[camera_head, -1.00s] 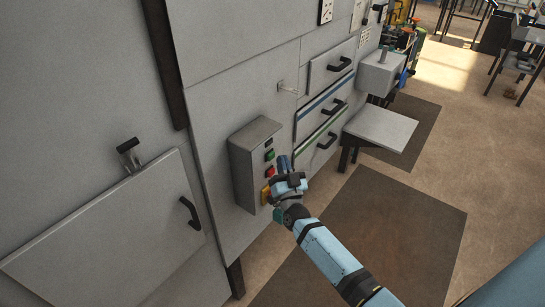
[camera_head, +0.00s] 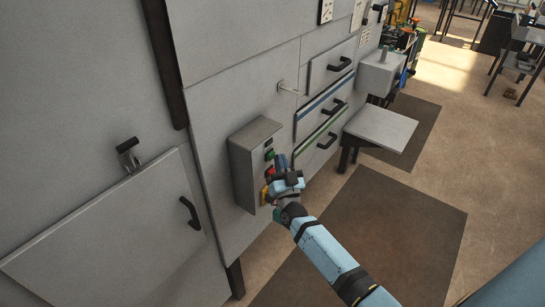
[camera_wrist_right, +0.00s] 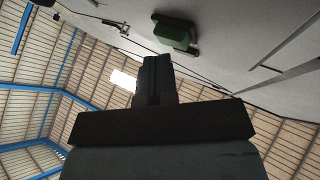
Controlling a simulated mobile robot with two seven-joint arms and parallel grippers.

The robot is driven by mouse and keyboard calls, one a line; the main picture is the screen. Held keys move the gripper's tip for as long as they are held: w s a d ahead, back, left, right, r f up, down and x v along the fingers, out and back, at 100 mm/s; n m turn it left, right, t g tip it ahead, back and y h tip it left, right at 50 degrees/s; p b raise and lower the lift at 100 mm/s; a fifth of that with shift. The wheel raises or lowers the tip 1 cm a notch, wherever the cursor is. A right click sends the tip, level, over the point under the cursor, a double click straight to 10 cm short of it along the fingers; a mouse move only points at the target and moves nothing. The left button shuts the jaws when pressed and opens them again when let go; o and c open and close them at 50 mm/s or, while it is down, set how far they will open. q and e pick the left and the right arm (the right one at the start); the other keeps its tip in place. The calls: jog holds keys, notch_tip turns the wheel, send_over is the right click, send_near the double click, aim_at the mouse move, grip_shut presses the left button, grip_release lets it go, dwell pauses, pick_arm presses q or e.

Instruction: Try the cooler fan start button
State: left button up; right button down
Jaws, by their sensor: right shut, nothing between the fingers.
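The control box (camera_head: 254,160) is a grey box on the machine's grey front panel, with buttons down its right-hand face. A green button (camera_head: 269,154) sits below a dark one, and a red button (camera_head: 270,171) sits lower, partly behind my right gripper. My right gripper (camera_head: 281,161) is shut and empty, its fingertips pointing up close to the green button. In the right wrist view the shut fingers (camera_wrist_right: 153,60) stand just left of a green button (camera_wrist_right: 175,36); I cannot tell whether they touch. Which button starts the cooler fan is not readable. My left gripper is out of view.
A cabinet door (camera_head: 110,235) with a black handle is at the left. Drawers (camera_head: 322,105) with black handles and a jutting grey shelf (camera_head: 381,128) stand right of the box. A brown mat (camera_head: 390,235) covers clear floor in front.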

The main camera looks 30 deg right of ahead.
jog(key=shift+w+a, duration=0.2)
jog(key=shift+w, duration=0.2)
dwell(0.5)
jog(key=shift+s, duration=0.1)
jog(key=shift+s+d, duration=0.35)
jog(key=shift+s, duration=0.35)
jog(key=shift+p, duration=0.3)
jog(key=s, duration=0.1)
jog(key=s+d+p, duration=0.1)
jog(key=s, duration=0.1)
jog(key=s+d, duration=0.1)
jog(key=shift+s+p, duration=0.35)
dwell(0.5)
